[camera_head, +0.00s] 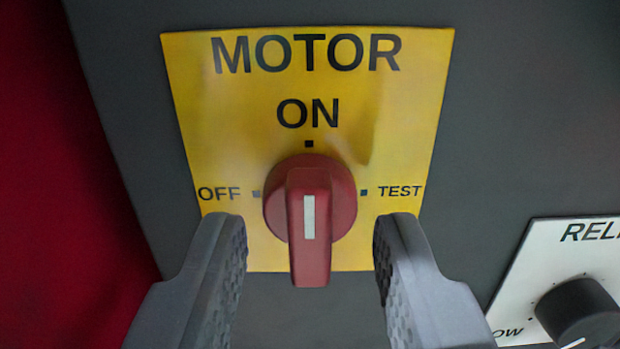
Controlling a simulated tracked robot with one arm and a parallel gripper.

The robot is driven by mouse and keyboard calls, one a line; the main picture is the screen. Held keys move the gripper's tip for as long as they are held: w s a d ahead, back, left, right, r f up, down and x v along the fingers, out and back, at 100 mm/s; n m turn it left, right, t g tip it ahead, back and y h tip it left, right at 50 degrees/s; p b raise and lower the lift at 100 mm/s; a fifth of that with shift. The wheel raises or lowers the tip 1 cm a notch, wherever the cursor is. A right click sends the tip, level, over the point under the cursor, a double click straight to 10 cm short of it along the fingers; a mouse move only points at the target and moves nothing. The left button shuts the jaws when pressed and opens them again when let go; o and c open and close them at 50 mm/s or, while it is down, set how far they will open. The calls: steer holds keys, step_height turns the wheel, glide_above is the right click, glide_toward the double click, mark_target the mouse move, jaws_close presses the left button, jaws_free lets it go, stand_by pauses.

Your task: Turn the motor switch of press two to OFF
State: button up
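The motor switch (309,200) is a red round knob with a raised bar grip and a white line on it. It sits on a yellow plate (240,110) marked MOTOR, with ON above, OFF at left and TEST at right. The bar and white line stand vertical, in line with the ON mark. My gripper (310,232) is open, one grey finger on each side of the bar, with a gap on both sides. No contact with the switch shows. No label naming the press is in view.
A white plate (560,250) with a black knob (580,312) is at the lower right, near my right finger; its lettering is cut off. The dark grey panel (510,110) is otherwise bare here. A red surface (55,190) lies along the left edge.

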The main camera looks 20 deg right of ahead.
steer(key=shift+w+d, duration=0.2)
steer(key=shift+w, duration=0.35)
jaws_close()
steer(key=shift+a+f+n+p, duration=0.1)
steer(key=shift+n+p, duration=0.5)
steer(key=shift+n, duration=1.7)
